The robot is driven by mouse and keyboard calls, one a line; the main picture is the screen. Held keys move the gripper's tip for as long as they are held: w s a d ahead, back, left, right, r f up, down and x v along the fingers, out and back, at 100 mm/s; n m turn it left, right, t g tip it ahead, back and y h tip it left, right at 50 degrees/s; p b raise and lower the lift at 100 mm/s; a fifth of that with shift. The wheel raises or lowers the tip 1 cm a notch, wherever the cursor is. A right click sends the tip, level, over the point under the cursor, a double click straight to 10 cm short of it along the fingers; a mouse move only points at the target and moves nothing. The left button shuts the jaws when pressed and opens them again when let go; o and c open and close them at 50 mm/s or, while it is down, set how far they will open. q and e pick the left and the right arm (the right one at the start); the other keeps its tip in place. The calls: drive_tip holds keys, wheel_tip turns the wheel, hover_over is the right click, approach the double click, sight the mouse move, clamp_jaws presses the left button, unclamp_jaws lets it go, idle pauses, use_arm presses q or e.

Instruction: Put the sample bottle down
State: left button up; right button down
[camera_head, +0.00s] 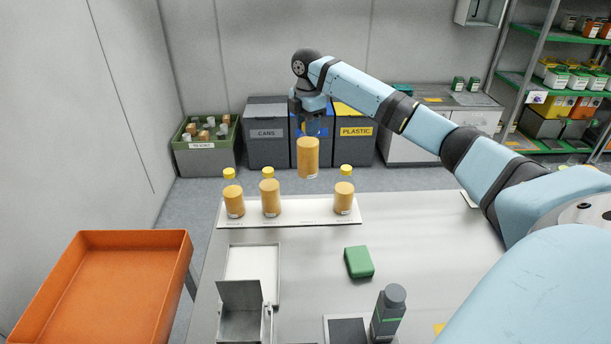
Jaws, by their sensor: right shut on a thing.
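My right gripper (312,128) reaches over the far edge of the table and is shut on a sample bottle (308,158) with orange-brown contents. It holds the bottle upright by its top, which the gripper hides. The bottle hangs above a white strip (290,222), in line with a gap among the bottles there. On the strip stand a left bottle (233,198), a middle bottle (270,196) and a right bottle (344,195), all with yellow caps. My left gripper is not in view.
A green block (358,262), a dark grey bottle (388,312) and a metal box with a raised lid (242,310) stand on the table (430,240). An orange tray (110,290) is at the left. Labelled bins (267,140) stand behind the table.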

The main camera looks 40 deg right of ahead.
sight(307, 169)
wheel_tip(307, 169, down, 14)
drive_tip(key=shift+w+f+p, duration=0.1)
drive_tip(key=shift+f+p, duration=0.15)
drive_tip(key=shift+p, duration=0.25)
drive_tip(key=c, duration=0.8)
unclamp_jaws()
drive_tip(key=shift+f, duration=0.1)
drive_tip(key=shift+o, duration=0.2)
wheel_tip(307, 169, up, 12)
drive_tip(key=shift+f+b, duration=0.1)
drive_tip(key=shift+b, duration=0.55)
drive_tip(key=shift+r, duration=0.3)
